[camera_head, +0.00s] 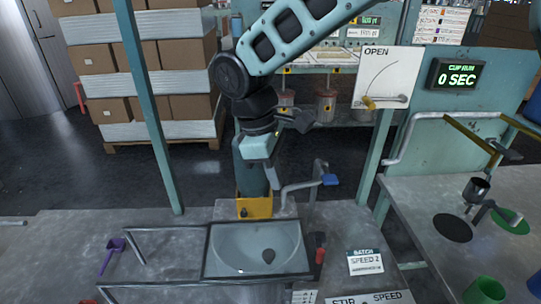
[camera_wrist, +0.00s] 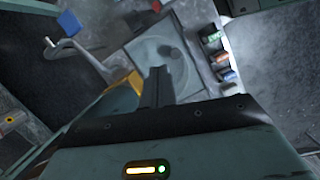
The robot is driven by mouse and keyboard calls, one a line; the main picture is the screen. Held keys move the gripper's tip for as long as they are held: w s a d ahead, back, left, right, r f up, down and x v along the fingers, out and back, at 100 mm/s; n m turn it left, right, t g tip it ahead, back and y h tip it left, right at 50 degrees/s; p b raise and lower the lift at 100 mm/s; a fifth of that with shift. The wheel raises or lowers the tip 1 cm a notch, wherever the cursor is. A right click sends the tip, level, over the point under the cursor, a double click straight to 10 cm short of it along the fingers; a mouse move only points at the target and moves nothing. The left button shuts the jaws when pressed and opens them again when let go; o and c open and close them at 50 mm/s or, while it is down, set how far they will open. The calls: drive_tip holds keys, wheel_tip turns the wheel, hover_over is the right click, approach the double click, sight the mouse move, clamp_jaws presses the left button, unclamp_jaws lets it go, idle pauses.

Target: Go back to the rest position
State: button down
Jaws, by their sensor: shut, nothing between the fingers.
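My gripper (camera_wrist: 158,82) shows in the wrist view as two dark fingers held together, with nothing between them. In the head view my arm comes down from the top right and bends at the elbow. Its hand is in the air behind the glass-topped basin (camera_head: 222,262), above the far part of the bench. The exact fingertips are hard to make out there. The basin also shows in the wrist view (camera_wrist: 150,45), beyond the fingers and apart from them.
A yellow box (camera_head: 252,208) and a pipe with a blue handle (camera_head: 330,180) stand behind the basin. A purple scoop (camera_head: 115,246) lies at left. A green cup (camera_head: 487,289) and a dark cup (camera_head: 475,188) are at right. A teal post (camera_head: 147,110) rises left of my arm.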

drive_tip(key=s+d+m+y, duration=0.1)
drive_tip(key=s+d+m, duration=0.2)
drive_tip(key=s, duration=0.7)
drive_tip(key=s+d+m+y, duration=0.2)
drive_tip(key=s+d, duration=0.5)
drive_tip(key=s, duration=0.4)
drive_tip(key=shift+r+m+t, duration=0.35)
drive_tip(key=shift+m+t, duration=0.05)
drive_tip(key=shift+m, duration=0.3)
drive_tip(key=shift+d, duration=0.1)
